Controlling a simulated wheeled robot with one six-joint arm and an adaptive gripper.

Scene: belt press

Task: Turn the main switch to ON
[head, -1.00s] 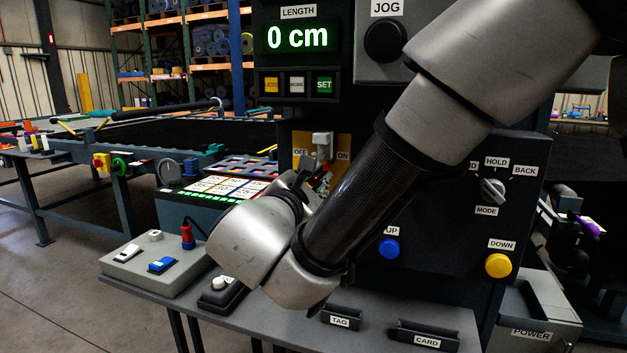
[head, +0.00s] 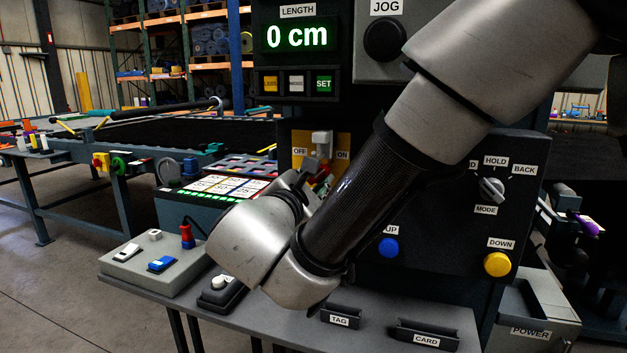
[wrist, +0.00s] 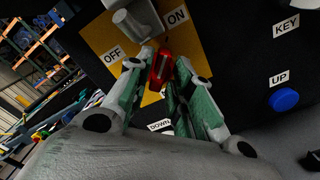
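The main switch sits on a yellow plate (head: 343,142) with an OFF label on the left and an ON label on the right. The plate also shows in the wrist view (wrist: 98,42). A grey block with a stubby cylinder (wrist: 131,24) is at its top, seen also in the head view (head: 321,138). Below it a red part (wrist: 160,69) lies between my fingertips. My gripper (wrist: 163,63) is at the plate, its two fingers close on either side of the red part. I cannot tell whether they touch it. In the head view my arm hides much of this.
A dark panel right of the plate carries a blue UP button (head: 388,248), a yellow DOWN button (head: 497,264) and a MODE knob (head: 491,190). A lit display (head: 297,37) reads 0 cm. A grey control box (head: 155,265) stands on the shelf at lower left.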

